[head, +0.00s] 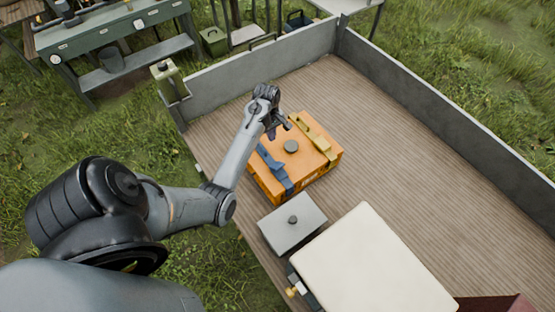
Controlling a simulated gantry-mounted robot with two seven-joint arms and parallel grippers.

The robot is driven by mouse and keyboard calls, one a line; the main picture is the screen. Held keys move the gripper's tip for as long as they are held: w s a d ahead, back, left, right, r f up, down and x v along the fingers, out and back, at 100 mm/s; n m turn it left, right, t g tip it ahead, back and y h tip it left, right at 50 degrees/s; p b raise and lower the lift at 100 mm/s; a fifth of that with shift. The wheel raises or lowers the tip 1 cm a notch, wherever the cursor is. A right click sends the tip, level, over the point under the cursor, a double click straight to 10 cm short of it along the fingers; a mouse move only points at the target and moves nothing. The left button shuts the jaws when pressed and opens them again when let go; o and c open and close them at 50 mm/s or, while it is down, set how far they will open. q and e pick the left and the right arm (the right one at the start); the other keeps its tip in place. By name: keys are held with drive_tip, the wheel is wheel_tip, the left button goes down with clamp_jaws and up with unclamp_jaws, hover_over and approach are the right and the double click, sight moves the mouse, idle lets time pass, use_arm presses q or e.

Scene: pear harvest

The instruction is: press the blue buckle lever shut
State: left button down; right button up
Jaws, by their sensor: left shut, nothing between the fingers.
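An orange case (309,178) sits on the wooden cart bed, with a round dark knob on its lid. A blue strap with its buckle lever (275,166) runs over the left side of the case, and a yellow strap (313,137) runs over the right side. My left gripper (286,127) is shut and empty at the far left edge of the case, near the upper end of the blue strap. Whether it touches the lever cannot be told. The lever is small here, and its exact angle is unclear. My right gripper is not in view.
A grey lid with a knob (307,234) and a large cream-topped box (370,270) stand nearer on the cart. Grey side walls (440,105) edge the cart bed (390,160), which is clear to the right. A green workbench (110,40) stands beyond it at upper left.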

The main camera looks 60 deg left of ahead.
use_arm(q)
hover_over(277, 165)
drive_tip(key=a, duration=0.1)
wheel_tip(277, 165, down, 12)
drive_tip(key=shift+a+r, duration=0.1)
drive_tip(key=shift+w+d+f, duration=0.1)
drive_tip(key=shift+d+f, duration=0.3)
drive_tip(key=shift+d, duration=0.05)
idle(0.4)
